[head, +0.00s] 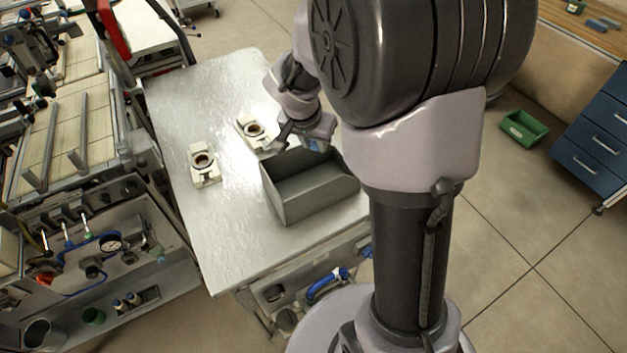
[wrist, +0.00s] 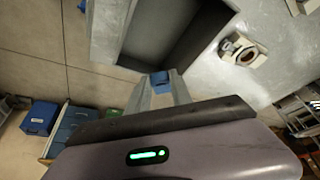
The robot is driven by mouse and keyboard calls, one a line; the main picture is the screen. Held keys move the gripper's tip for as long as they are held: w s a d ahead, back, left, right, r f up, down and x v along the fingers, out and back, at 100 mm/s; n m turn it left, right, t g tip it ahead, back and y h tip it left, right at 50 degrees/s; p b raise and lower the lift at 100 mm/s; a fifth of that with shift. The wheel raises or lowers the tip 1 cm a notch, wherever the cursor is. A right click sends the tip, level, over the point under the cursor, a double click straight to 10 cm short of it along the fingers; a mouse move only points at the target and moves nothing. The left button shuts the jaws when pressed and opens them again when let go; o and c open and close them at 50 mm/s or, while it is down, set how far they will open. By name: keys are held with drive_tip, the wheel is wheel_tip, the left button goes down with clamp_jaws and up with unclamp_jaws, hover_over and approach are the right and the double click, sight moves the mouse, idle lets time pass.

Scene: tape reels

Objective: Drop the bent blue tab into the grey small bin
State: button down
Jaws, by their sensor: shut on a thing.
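The grey small bin (head: 318,202) stands open on the metal table, at its right side. In the wrist view its wall (wrist: 103,32) and dark inside fill the top middle. My gripper (head: 308,145) is at the bin's far edge in the head view. It is shut on the blue tab (wrist: 160,79), which sits between the fingertips close to the bin's rim in the wrist view. A bit of the tab (head: 317,146) shows in the head view. Its bend is too small to make out, and I cannot tell the exact height above the bin.
Two pale fixtures with round brown centres, one at the left (head: 204,165) and one behind (head: 251,131), are on the metal table (head: 225,225). A green crate (head: 524,128) is on the floor at right, near blue drawers (head: 597,140). The table's front left is clear.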

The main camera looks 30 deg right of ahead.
wheel_tip(320, 180, down, 5)
drive_tip(key=b, duration=0.3)
drive_tip(key=c, duration=1.1)
unclamp_jaws()
drive_tip(key=shift+o, duration=0.2)
drive_tip(key=p+v, duration=0.5)
drive_tip(key=v, duration=1.2)
drive_tip(key=shift+r+p, duration=0.25)
drive_tip(key=shift+p, duration=0.15)
drive_tip(key=shift+s+a, duration=0.15)
drive_tip(key=s+a+n+t+y+b, duration=0.1)
drive_tip(key=s+a+n+y+b, duration=0.1)
drive_tip(key=s+a, duration=0.3)
drive_tip(key=s+a+n+t+y+b, duration=0.1)
drive_tip(key=s+a, duration=0.5)
drive_tip(key=s, duration=0.6)
drive_tip(key=shift+n+t+y+b, duration=0.4)
drive_tip(key=shift+n+y+b, duration=0.45)
drive_tip(key=shift+n+y, duration=0.35)
